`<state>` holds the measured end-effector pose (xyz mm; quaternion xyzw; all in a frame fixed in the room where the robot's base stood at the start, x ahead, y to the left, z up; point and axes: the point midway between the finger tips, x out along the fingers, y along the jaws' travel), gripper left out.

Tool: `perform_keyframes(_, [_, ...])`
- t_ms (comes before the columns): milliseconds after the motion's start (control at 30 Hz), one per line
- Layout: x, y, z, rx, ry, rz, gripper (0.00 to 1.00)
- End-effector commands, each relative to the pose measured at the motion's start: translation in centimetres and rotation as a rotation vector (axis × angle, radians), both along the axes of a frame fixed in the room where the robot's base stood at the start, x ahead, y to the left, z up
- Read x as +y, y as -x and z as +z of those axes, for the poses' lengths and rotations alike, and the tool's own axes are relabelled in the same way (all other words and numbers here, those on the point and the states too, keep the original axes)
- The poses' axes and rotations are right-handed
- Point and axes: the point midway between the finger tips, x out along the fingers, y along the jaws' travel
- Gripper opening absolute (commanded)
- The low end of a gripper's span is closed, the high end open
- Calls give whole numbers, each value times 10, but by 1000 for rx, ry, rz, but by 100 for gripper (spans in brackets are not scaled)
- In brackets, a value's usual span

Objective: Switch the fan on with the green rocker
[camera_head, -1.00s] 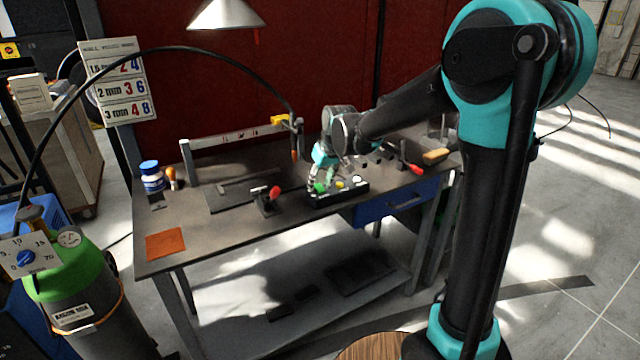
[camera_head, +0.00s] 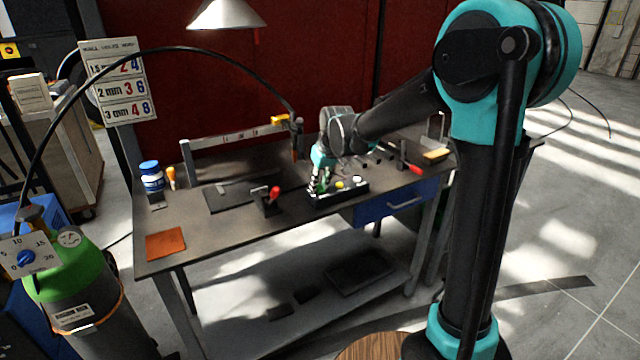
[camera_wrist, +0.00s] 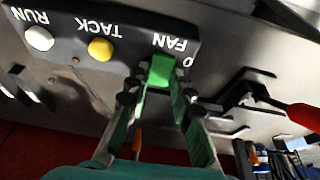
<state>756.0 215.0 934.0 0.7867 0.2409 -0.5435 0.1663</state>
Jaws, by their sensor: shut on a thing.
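A dark control box (camera_head: 346,193) lies near the front edge of the bench. In the wrist view the control box (camera_wrist: 118,32) shows upside down, with the green rocker (camera_wrist: 161,68) beside the word FAN and a small O mark. My gripper (camera_wrist: 162,88) has its two fingers on either side of the green rocker and is shut on it. In the head view my gripper (camera_head: 318,184) comes down onto the left end of the box and mostly hides the rocker. The fan itself I cannot make out.
A yellow button (camera_wrist: 100,49) marked TACK and a white button (camera_wrist: 39,38) marked RUN sit on the same box. A red-handled tool (camera_head: 274,193) stands on the bench just left of the box. The blue drawer (camera_head: 400,203) is below.

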Motion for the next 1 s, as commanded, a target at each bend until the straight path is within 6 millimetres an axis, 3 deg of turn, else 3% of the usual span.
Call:
perform_keyframes(433, [6, -9, 0, 293, 198, 0, 0])
perform_keyframes(900, [6, -9, 0, 335, 226, 0, 0])
perform_keyframes(933, [6, -9, 0, 335, 226, 0, 26])
perform_keyframes(1000, [6, -9, 0, 335, 226, 0, 34])
